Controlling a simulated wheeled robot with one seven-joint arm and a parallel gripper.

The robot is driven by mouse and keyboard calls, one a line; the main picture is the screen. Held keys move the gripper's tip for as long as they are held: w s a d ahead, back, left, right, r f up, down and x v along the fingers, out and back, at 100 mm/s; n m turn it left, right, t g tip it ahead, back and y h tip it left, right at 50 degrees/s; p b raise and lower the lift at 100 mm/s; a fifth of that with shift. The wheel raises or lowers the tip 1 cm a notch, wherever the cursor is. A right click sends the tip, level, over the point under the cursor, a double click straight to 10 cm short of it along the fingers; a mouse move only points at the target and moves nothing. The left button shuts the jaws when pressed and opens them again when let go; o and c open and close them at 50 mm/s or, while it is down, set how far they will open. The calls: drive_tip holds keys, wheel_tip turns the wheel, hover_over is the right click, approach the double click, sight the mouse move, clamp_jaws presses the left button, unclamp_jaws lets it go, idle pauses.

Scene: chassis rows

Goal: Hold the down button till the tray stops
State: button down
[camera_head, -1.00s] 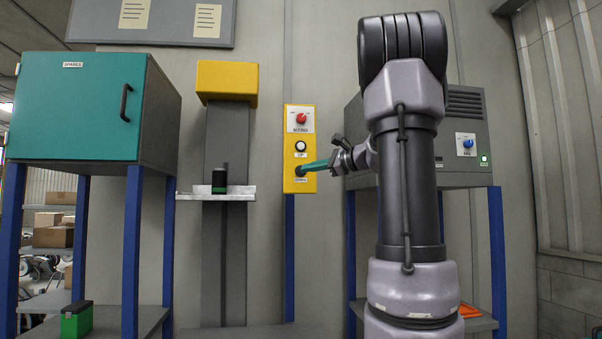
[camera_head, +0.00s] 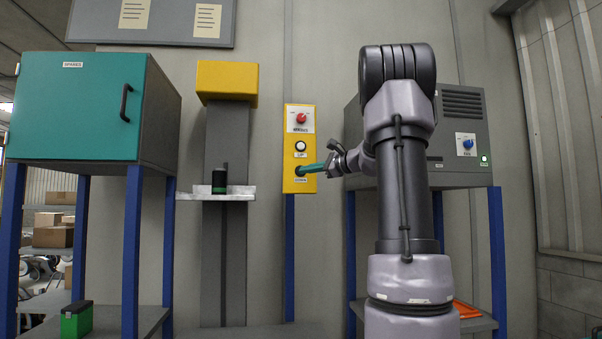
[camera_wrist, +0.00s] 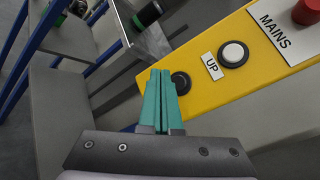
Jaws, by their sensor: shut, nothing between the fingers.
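The yellow control box (camera_head: 289,187) on the wall carries a white UP button (camera_head: 300,146) and a black button (camera_head: 298,172) below it, with a small label under it too small to read. My gripper (camera_head: 305,170) has teal fingers, shut and empty, with tips at the black button. In the wrist view the fingertips (camera_wrist: 160,73) lie beside and partly over the black button (camera_wrist: 182,83); I cannot tell whether they press it. The pale tray (camera_head: 240,193) sits on the grey column at left, holding a black and green item (camera_head: 219,181). The tray also shows in the wrist view (camera_wrist: 153,46).
A red MAINS knob (camera_head: 301,118) is at the top of the control box. A teal SPARES cabinet (camera_head: 75,105) stands at left. A grey cabinet (camera_head: 462,110) with a blue knob (camera_head: 468,144) and green light is behind my arm. The wall between tray and control box is clear.

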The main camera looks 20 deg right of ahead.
drive_tip(key=shift+w+d, duration=0.2)
drive_tip(key=shift+w, duration=0.4)
drive_tip(key=shift+w+d, duration=0.2)
drive_tip(key=shift+w, duration=0.4)
drive_tip(key=shift+w, duration=0.1)
idle(1.1)
drive_tip(key=shift+w+d, duration=0.1)
drive_tip(key=shift+w, duration=0.2)
